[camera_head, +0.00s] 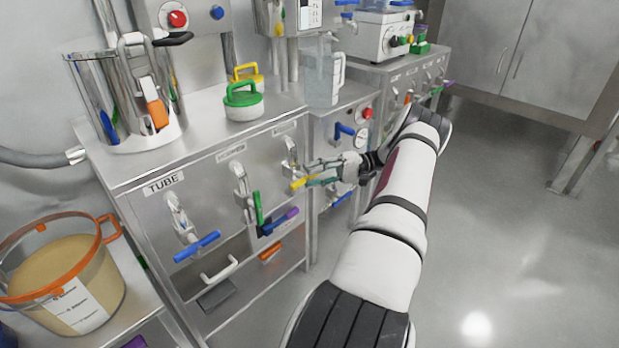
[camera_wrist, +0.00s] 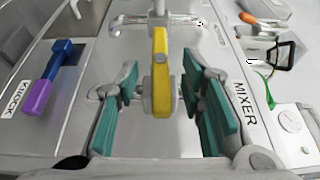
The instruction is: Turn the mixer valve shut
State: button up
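The valve with the yellow lever handle (camera_wrist: 161,70) sits between the fingers of my gripper (camera_wrist: 160,112) in the wrist view. The label MIXER (camera_wrist: 244,104) is on the panel to the right of this handle. The teal finger pads stand apart on both sides, with a visible gap to the handle. In the head view the yellow handle (camera_head: 299,184) shows at the tip of my gripper (camera_head: 322,179), and the fingers partly hide it.
A blue and purple handle (camera_wrist: 50,78) is left of the fingers in the wrist view. In the head view a blue handle (camera_head: 197,246) and a green handle (camera_head: 258,208) are on the same cabinet front. A gauge (camera_wrist: 290,120) is at the right. The floor (camera_head: 500,240) at right is clear.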

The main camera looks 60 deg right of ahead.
aim_at(315, 176)
jog(key=shift+v, duration=2.85)
jog(key=shift+s, duration=0.1)
